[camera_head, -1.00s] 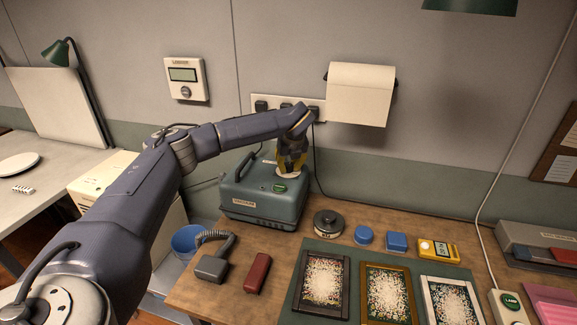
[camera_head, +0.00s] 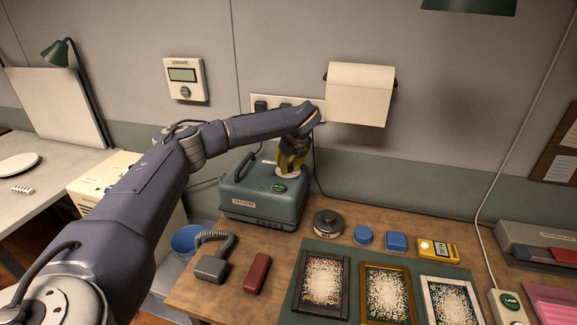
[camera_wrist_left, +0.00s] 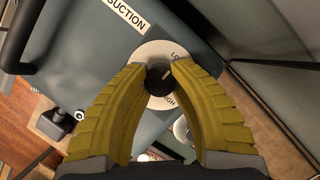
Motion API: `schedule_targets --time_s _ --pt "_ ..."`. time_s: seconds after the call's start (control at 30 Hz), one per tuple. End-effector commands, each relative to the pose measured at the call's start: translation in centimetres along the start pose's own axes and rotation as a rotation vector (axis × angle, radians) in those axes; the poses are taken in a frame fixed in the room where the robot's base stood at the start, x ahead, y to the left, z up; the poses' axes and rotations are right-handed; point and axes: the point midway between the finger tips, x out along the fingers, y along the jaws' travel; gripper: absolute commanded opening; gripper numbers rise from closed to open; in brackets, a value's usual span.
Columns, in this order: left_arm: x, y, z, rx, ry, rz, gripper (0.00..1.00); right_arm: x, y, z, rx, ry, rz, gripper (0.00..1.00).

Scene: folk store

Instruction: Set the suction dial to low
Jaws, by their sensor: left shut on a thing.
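The suction dial shows in the left wrist view as a small black knob (camera_wrist_left: 158,80) with a light pointer line on a round white plate (camera_wrist_left: 152,51). A "SUCTION" label (camera_wrist_left: 126,13) is beside it, and parts of the words for low and high show on the plate. My left gripper (camera_wrist_left: 159,72) is shut on the knob, its yellow fingertips touching both sides. In the head view my left gripper (camera_head: 290,166) points down at the top of the grey-green vacuum box (camera_head: 258,208); there it hides the knob. My right gripper is not in view.
A green button (camera_head: 279,188) and a black handle (camera_head: 242,166) are on the box top. A round dark tin (camera_head: 327,223), blue containers (camera_head: 364,235), a yellow meter (camera_head: 437,250) and framed panels (camera_head: 325,278) lie to the right. A dark red block (camera_head: 257,273) lies in front.

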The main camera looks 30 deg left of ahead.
Motion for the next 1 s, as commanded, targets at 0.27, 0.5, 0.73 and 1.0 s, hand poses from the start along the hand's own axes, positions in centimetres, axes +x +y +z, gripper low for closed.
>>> schedule_targets --time_s 0.27,0.5,0.73,1.0 --pt "-0.1 0.0 0.5 -0.002 -0.009 -0.005 0.48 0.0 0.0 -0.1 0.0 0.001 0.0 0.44" --pt "0.0 0.0 0.3 -0.001 -0.006 -0.002 0.54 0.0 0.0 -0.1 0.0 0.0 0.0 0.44" --pt "-1.2 -0.1 0.3 0.0 -0.006 -0.004 0.54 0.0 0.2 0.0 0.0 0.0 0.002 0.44" --pt "-5.8 -0.1 0.3 0.0 -0.007 -0.005 0.54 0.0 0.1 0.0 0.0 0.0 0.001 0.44"
